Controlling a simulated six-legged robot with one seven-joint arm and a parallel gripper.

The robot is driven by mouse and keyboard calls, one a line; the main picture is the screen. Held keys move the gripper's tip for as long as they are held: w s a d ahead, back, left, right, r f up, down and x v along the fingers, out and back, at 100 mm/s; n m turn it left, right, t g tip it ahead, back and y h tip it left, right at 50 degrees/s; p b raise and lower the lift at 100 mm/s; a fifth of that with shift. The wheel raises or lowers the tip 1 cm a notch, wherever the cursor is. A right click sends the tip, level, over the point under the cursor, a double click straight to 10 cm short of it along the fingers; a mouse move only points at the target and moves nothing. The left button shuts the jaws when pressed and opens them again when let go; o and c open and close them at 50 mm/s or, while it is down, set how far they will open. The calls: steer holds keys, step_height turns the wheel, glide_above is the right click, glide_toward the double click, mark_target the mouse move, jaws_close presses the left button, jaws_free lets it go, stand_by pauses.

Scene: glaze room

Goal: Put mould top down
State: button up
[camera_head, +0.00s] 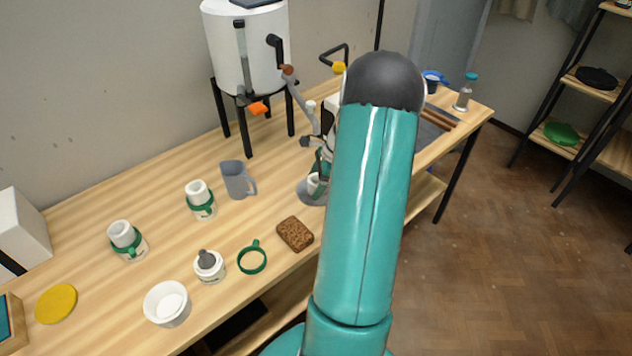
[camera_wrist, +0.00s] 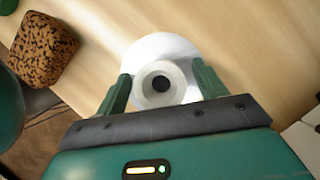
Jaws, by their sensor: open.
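In the wrist view, a white round piece with a narrower neck and a dark central hole (camera_wrist: 160,84), which looks like the mould top, sits between the fingers of my gripper (camera_wrist: 163,83). The fingers are open, one on each side of it; whether they touch it I cannot tell. My arm hides most of that spot. Two other white moulds with green bands stand upright on the table, one nearer the middle (camera_head: 201,205) and one at the left (camera_head: 127,241).
A grey mug (camera_head: 236,180), brown sponge (camera_head: 295,234), green ring (camera_head: 252,257), white jar with grey knob (camera_head: 208,265), white bowl (camera_head: 167,304) and yellow disc (camera_head: 56,304) lie around the wooden table. A white tank (camera_head: 248,50) on black legs stands behind.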

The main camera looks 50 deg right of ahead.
steer(key=s+d, duration=0.2)
steer(key=s, duration=0.1)
steer(key=s+d, duration=0.3)
steer(key=s+d+r, duration=0.1)
steer(key=s+d, duration=0.2)
steer(key=shift+s+d+r, duration=0.1)
steer(key=shift+d, duration=0.15)
stand_by(0.4)
